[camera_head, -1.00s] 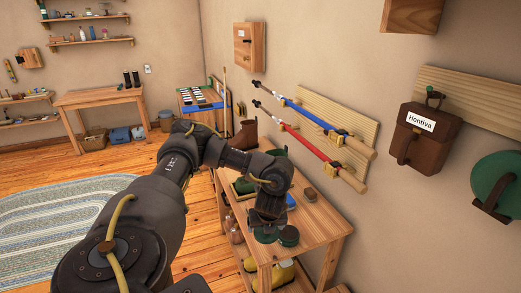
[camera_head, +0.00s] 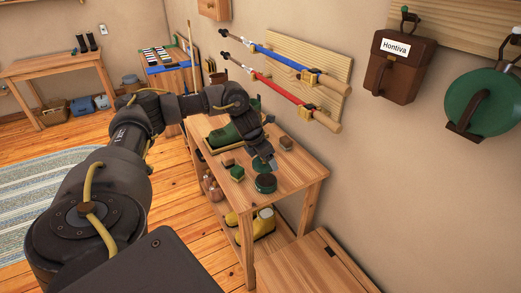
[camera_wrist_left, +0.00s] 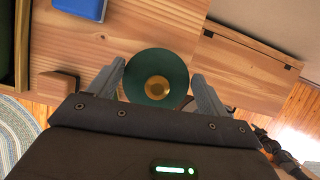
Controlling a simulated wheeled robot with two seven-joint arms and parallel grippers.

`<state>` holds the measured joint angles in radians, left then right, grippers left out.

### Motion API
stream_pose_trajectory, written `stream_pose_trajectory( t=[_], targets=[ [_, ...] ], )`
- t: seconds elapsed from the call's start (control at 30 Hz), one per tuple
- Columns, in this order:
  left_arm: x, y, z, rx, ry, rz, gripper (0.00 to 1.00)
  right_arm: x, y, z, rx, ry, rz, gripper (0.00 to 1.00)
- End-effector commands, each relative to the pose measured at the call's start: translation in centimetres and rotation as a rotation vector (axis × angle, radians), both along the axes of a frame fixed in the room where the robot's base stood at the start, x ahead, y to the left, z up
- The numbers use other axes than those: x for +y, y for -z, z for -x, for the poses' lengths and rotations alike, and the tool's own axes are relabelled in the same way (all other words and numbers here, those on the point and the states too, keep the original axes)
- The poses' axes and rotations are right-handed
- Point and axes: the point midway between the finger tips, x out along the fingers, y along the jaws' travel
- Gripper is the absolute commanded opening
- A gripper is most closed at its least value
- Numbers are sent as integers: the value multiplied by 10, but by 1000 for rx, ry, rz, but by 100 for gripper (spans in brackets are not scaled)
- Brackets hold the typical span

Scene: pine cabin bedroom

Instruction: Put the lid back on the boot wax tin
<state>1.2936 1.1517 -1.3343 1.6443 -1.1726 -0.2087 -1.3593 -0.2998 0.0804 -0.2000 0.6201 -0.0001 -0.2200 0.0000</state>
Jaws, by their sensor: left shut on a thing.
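My left gripper (camera_head: 264,167) points down over the near part of the wooden workbench. In the left wrist view, its fingers (camera_wrist_left: 157,80) are shut on a round dark green lid (camera_wrist_left: 178,70) with a gold centre. In the head view, the green lid (camera_head: 265,179) shows just below the fingertips. The boot wax tin (camera_head: 265,189) appears as a dark green round body directly under the lid. I cannot tell whether lid and tin touch. In the wrist view the lid hides the tin. My right gripper is not in view.
On the workbench (camera_head: 300,178) are a wooden brush (camera_head: 286,142), a green-topped block (camera_head: 237,173), a tan block (camera_head: 228,160) and a green boot (camera_head: 225,137). A blue box (camera_wrist_left: 80,8) shows in the wrist view. A wooden chest (camera_head: 315,265) stands near the front.

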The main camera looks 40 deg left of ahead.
Motion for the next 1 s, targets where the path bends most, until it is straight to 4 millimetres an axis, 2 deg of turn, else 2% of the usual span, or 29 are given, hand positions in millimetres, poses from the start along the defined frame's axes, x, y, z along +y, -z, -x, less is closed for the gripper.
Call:
stream_pose_trajectory(
  t=[0.2,0.33,0.67,1.0],
  targets=[
    [-6,-2,-1,0,238,-1,49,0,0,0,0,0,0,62],
    [-8,-2,-1,0,309,-1,49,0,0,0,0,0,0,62],
    [-8,1,0,0,337,-3,49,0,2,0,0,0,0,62],
    [-8,23,0,1,335,-3,49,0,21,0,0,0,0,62]
  ],
)
